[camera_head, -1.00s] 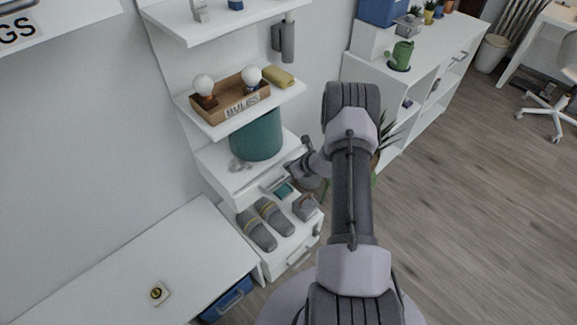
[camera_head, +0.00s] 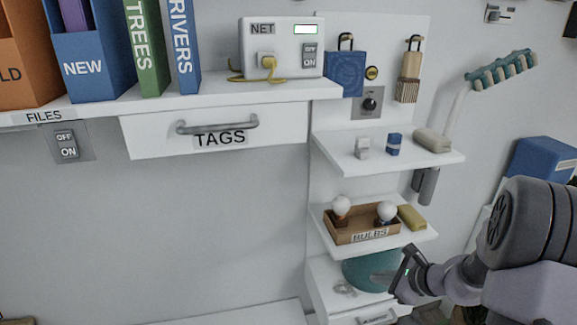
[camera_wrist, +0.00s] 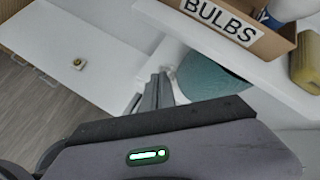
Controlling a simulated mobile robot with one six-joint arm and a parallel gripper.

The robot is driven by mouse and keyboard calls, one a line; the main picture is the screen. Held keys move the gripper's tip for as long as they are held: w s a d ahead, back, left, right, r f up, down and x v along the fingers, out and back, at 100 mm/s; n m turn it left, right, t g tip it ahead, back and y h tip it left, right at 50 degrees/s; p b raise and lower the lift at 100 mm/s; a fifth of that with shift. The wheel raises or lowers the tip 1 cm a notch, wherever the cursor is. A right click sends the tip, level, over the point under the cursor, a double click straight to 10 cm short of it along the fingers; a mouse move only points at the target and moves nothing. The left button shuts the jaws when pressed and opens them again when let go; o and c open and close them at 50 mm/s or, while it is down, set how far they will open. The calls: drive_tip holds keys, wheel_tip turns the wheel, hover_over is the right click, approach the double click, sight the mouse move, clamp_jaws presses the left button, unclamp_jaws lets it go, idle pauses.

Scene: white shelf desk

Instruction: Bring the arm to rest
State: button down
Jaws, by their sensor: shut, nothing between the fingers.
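My gripper (camera_head: 408,270) is at the lower right of the head view, at the end of my bent arm. Its fingers are together with nothing between them. It is in front of the teal bin (camera_head: 368,268) and below the shelf with the box labelled BULBS (camera_head: 368,237). In the wrist view my gripper's dark fingers (camera_wrist: 158,90) point toward the teal bin (camera_wrist: 212,80), and the BULBS box (camera_wrist: 265,40) is at the upper right. I cannot tell from these views whether the fingers touch the bin.
A yellow sponge-like block (camera_head: 411,217) lies beside the BULBS box. Above are a small shelf (camera_head: 385,155) with small items, a drawer labelled TAGS (camera_head: 275,135) and binders such as NEW (camera_head: 85,60). A white desk surface (camera_wrist: 80,35) shows in the wrist view.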

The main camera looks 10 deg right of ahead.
drive_tip(key=s+a+r+n+g, duration=0.2)
drive_tip(key=s+a+r+n, duration=0.4)
drive_tip(key=a+r, duration=0.3)
drive_tip(key=s+a+r+n+g, duration=0.1)
drive_tip(key=s+a+r+n, duration=0.5)
drive_tip(key=a, duration=0.5)
drive_tip(key=s+a+r+n+h, duration=0.1)
drive_tip(key=s+r+n, duration=0.1)
drive_tip(key=s+n, duration=0.2)
drive_tip(key=s+a+r+n+h, duration=0.1)
drive_tip(key=s+r+n, duration=0.1)
drive_tip(key=s+n, duration=0.3)
drive_tip(key=s, duration=0.4)
drive_tip(key=shift+r, duration=0.3)
